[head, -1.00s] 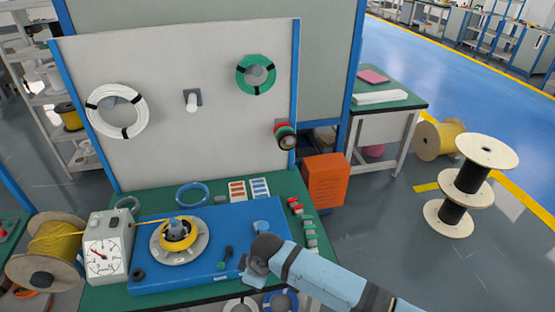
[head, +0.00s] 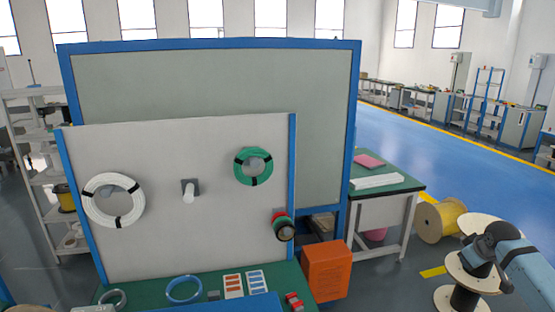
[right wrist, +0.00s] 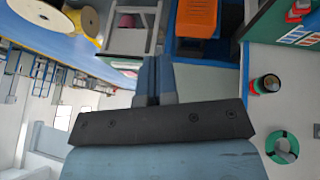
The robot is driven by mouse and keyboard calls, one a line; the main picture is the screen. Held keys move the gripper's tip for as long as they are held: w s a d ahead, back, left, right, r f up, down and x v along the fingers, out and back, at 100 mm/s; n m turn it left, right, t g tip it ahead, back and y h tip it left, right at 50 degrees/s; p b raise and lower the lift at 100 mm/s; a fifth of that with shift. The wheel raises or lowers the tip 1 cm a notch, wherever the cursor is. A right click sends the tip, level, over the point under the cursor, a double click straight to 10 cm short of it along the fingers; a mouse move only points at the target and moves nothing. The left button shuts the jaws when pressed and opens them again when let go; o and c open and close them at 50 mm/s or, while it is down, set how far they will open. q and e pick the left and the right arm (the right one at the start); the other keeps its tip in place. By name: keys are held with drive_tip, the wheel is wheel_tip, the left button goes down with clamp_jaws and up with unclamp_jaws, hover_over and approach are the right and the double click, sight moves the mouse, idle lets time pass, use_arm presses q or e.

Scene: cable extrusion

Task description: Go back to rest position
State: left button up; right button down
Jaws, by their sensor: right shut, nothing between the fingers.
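My right gripper (head: 472,260) is at the right of the head view, pointing down and left, in front of the stacked cable spools. It is off to the right of the green workbench (head: 208,287). In the right wrist view its fingers (right wrist: 148,72) are together with nothing between them. My left gripper is in neither view.
A grey panel (head: 150,240) behind the bench carries white (head: 87,200) and green cable coils. An orange box (head: 326,270) stands right of the bench. A wooden spool (head: 441,221) lies on the floor behind my right arm. Blue floor beyond is open.

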drive_tip(key=d+r+m, duration=0.1)
drive_tip(key=d+r, duration=0.3)
drive_tip(key=d, duration=0.3)
drive_tip(key=w+d+r+n+t+h, duration=0.1)
drive_tip(key=w+r+t+h, duration=0.15)
drive_tip(key=r+t, duration=0.4)
drive_tip(key=w+d+r+t+h, duration=0.2)
drive_tip(key=w+r+t, duration=0.25)
drive_tip(key=r, duration=0.35)
drive_tip(key=s+a+f+g+y, duration=0.1)
drive_tip(key=s+a+f+y, duration=0.1)
drive_tip(key=s+a+f, duration=0.5)
drive_tip(key=s+a+f+n+g+y, duration=0.15)
drive_tip(key=s+a+f, duration=0.25)
drive_tip(key=a+f, duration=0.7)
drive_tip(key=s+a+f+y, duration=0.2)
drive_tip(key=s+a+f, duration=0.35)
drive_tip(key=f, duration=0.65)
drive_tip(key=s+a+f+m+g+y, duration=0.1)
drive_tip(key=s+a+f, duration=0.2)
drive_tip(key=s+a, duration=0.3)
drive_tip(key=s+a+f+m+g, duration=0.1)
drive_tip(key=s+a+f, duration=0.3)
drive_tip(key=s, duration=0.9)
drive_tip(key=s+a+f+m+g+y, duration=0.1)
drive_tip(key=s+a+f, duration=0.2)
drive_tip(key=s+a, duration=0.7)
drive_tip(key=shift+a+f+g+y, duration=0.15)
drive_tip(key=shift+f+g+y, duration=0.15)
drive_tip(key=shift+g, duration=0.05)
